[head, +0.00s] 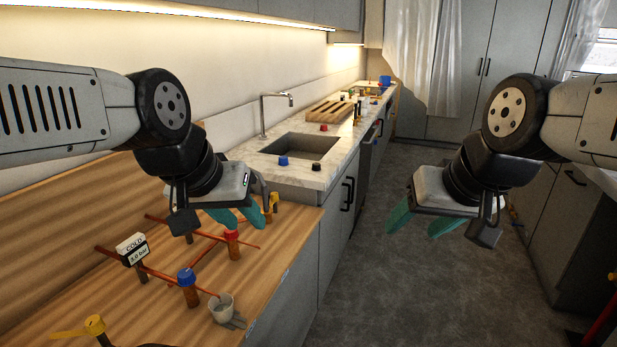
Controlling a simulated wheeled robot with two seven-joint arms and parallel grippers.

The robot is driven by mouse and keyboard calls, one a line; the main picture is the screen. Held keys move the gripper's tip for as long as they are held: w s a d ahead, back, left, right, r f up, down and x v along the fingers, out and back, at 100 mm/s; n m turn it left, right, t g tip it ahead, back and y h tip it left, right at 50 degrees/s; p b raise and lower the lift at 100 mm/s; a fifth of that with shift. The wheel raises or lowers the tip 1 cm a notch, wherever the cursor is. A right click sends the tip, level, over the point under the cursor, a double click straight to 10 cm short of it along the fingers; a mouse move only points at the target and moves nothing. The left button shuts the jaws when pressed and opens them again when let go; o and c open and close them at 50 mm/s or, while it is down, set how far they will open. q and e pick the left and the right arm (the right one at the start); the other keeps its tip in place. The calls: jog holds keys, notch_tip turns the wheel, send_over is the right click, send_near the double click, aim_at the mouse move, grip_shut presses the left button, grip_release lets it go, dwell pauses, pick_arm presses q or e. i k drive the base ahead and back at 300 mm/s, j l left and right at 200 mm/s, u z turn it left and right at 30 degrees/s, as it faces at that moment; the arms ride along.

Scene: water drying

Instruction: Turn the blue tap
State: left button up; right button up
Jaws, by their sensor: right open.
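The blue tap (186,277) is a blue cap on a brown post, standing on the wooden counter at the lower left in the head view. A red pipe runs past it, and a small white cup (221,305) stands just to its right. My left gripper (243,222) has teal fingers, spread apart with nothing seen between them. It appears above and to the right of the blue tap, apart from it. My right gripper (411,230) is open and empty over the floor on the right, far from the tap.
A red tap (232,235) and a yellow tap (271,202) stand near my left gripper. A "COLD" gauge sign (132,249) is left of the blue tap. A yellow handle (92,325) is at the front. The sink (300,146) lies behind.

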aim_at(283, 160)
jog(key=i+u, duration=0.15)
jog(key=u, duration=0.2)
jog(key=i+l+u, duration=0.1)
jog(key=u, duration=0.25)
jog(key=i+l+u, duration=0.1)
jog(key=u, duration=0.3)
jog(key=i+l+u, duration=0.15)
jog(key=l, duration=0.25)
jog(key=i+l+u, duration=0.1)
jog(key=l, duration=0.25)
jog(key=i+l+u, duration=0.15)
jog(key=l, duration=0.3)
jog(key=i+l+u, duration=0.15)
jog(key=l, duration=0.25)
jog(key=i+l, duration=0.1)
jog(key=l, duration=0.25)
jog(key=i+l, duration=0.15)
jog(key=l, duration=0.25)
jog(key=i+l, duration=0.1)
jog(key=l, duration=0.25)
jog(key=i+l, duration=0.1)
jog(key=l, duration=0.3)
